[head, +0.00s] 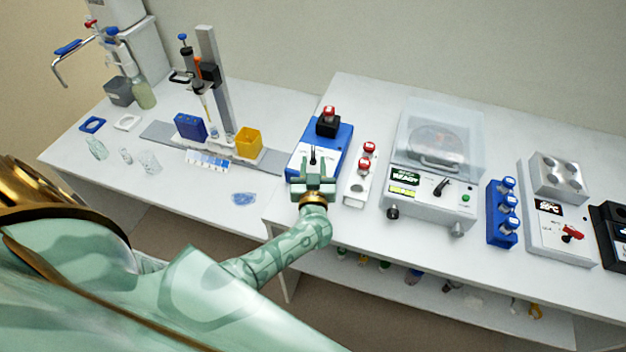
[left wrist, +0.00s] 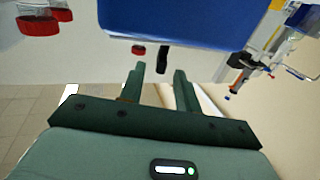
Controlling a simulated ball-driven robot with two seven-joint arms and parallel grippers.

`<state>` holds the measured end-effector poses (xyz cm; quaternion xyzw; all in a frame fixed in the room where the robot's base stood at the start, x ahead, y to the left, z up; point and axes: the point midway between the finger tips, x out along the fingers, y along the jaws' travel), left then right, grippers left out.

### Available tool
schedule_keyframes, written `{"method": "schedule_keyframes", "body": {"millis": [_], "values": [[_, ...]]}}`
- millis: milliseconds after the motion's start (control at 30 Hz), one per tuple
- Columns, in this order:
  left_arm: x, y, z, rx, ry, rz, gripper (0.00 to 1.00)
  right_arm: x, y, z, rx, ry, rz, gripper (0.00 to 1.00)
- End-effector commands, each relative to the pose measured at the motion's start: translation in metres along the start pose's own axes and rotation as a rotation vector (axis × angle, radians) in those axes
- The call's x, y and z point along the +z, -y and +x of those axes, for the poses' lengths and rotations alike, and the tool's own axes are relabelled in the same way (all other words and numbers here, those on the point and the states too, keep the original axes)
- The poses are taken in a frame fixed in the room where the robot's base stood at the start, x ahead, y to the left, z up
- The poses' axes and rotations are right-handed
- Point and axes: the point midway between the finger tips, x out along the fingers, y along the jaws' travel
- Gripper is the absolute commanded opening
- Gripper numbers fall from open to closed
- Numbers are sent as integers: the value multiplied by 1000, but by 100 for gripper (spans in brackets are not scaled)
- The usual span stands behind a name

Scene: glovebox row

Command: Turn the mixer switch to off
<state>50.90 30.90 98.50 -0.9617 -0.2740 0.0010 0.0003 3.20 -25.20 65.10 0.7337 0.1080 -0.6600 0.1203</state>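The mixer (head: 335,140) is a blue box with a pale front panel and a black top holding a red-capped vial. Its switch (head: 312,155) is a small black lever on that panel. My left gripper (head: 313,180) is at the mixer's front, just on the near side of the switch. In the left wrist view the gripper (left wrist: 158,72) has its two fingers apart with nothing between them. The black switch (left wrist: 162,58) shows just past the fingertips, roughly in line with the gap; I cannot tell whether they touch. My right gripper is not in view.
A white rack (head: 359,180) with red-capped vials stands close to the mixer's right. Farther right are a clear-lidded centrifuge (head: 430,195), a blue vial rack (head: 502,215) and a heating block (head: 555,230). Left of the mixer stands a yellow box (head: 249,142).

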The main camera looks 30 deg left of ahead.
Motion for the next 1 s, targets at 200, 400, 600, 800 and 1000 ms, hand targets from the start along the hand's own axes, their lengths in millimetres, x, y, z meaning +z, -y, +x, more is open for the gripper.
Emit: {"method": "schedule_keyframes", "body": {"millis": [200,400,600,800,1000], "values": [[0,0,-63,-1,4,-3,33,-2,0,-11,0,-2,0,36],[0,0,-102,-1,3,-1,33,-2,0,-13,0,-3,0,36],[0,0,-117,0,1,0,33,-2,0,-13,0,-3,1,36],[0,0,-118,0,0,0,33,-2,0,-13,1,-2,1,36],[0,0,-117,0,1,0,33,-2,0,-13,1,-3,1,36]]}}
